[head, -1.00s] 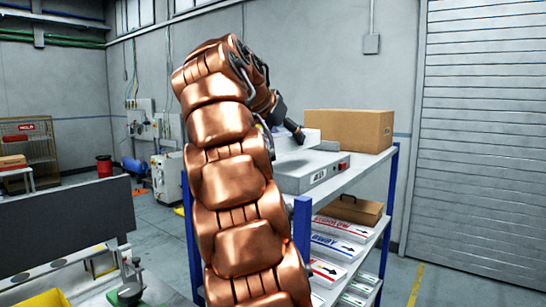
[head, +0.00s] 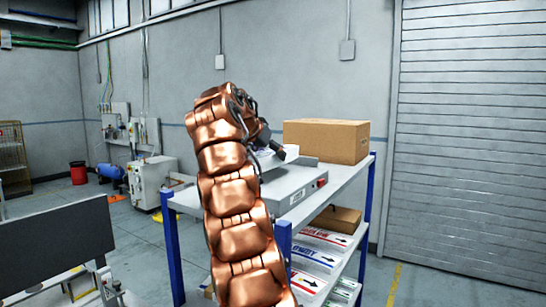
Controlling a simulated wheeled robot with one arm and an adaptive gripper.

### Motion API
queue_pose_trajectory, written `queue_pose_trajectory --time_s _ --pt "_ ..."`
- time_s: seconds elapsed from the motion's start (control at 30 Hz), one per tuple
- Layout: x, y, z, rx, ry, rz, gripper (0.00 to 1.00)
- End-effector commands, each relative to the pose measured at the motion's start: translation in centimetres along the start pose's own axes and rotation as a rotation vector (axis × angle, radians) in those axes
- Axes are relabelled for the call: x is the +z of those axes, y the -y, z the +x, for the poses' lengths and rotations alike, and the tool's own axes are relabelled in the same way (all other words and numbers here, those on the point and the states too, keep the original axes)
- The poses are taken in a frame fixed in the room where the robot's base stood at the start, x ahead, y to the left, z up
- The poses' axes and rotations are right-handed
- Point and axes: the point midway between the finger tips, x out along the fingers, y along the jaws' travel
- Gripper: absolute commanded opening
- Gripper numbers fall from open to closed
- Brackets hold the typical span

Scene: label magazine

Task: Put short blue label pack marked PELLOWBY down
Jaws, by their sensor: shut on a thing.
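My gripper (head: 278,150) is at the far end of my copper-coloured arm, over the top shelf of the blue-framed rack. It is shut on a pale label pack (head: 291,152), of which only a part shows beside the gripper; its marking cannot be read. The pack is above or at the far side of a grey flat device (head: 290,190) with a red button on the top shelf. Whether the pack touches anything below is hidden by my arm and gripper.
A large cardboard box (head: 326,141) stands on the top shelf (head: 345,172), right behind the gripper. The lower shelf holds label packs with red and blue print (head: 318,257) and a brown carton (head: 335,219). A dark panel (head: 55,245) stands at left.

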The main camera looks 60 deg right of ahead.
Motion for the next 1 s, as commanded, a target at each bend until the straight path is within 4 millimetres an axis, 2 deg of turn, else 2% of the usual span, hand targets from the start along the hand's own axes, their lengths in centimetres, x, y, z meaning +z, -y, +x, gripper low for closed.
queue_pose_trajectory --time_s 0.13,0.53,0.77,1.0 --pt "-1.2 0.6 1.1 0.001 0.000 0.000 0.05" --pt "-2.0 1.4 2.8 0.001 0.000 -0.001 0.05" --pt "0.0 1.2 4.3 0.005 -0.001 0.001 0.05" --pt "0.6 1.3 4.8 0.002 -0.001 -0.002 0.05"
